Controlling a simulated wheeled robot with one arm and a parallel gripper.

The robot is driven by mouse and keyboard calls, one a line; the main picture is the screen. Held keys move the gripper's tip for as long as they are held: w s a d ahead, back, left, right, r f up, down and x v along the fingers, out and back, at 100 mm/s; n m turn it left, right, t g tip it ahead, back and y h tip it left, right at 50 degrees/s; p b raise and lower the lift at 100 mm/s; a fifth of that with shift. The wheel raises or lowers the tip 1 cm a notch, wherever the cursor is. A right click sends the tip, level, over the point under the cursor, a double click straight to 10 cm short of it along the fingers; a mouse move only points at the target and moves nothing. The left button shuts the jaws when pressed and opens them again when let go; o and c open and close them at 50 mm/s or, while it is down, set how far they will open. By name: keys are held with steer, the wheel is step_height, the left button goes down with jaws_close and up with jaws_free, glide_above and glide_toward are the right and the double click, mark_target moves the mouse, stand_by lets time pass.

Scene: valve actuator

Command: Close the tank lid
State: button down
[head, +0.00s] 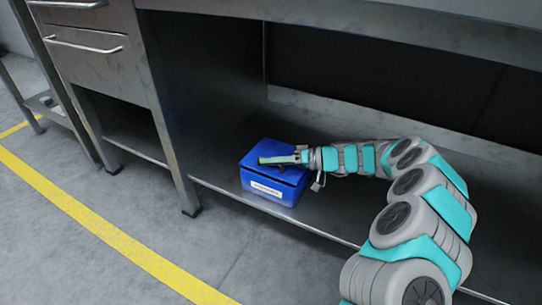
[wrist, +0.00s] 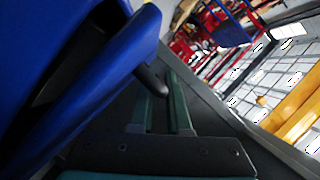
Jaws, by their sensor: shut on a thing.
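The tank (head: 266,188) is a blue box with a white label on its front. Its blue lid (head: 262,148) is on top, and a dark gap shows between lid and box. My gripper (head: 268,160) reaches in from the right, over the tank's top. In the wrist view the blue lid (wrist: 130,45) fills the upper left. A dark rounded peg (wrist: 152,82) sticks out from its edge between the fingers of my gripper (wrist: 162,88), which is shut on it. The fingers' exact contact is partly hidden.
The tank stands on the lower steel shelf (head: 335,218) of a workbench, near its front edge. The worktop (head: 400,35) hangs above my arm. A bench leg (head: 178,165) and drawer unit (head: 95,60) stand to the left. The shelf behind the tank looks clear.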

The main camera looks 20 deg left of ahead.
mark_target(296, 172)
steer(key=shift+f, duration=0.45)
steer(key=c, duration=1.2)
jaws_free()
steer(key=shift+o, duration=0.2)
steer(key=shift+p+v, duration=0.4)
steer(key=shift+v, duration=3.55)
steer(key=shift+s, duration=0.1)
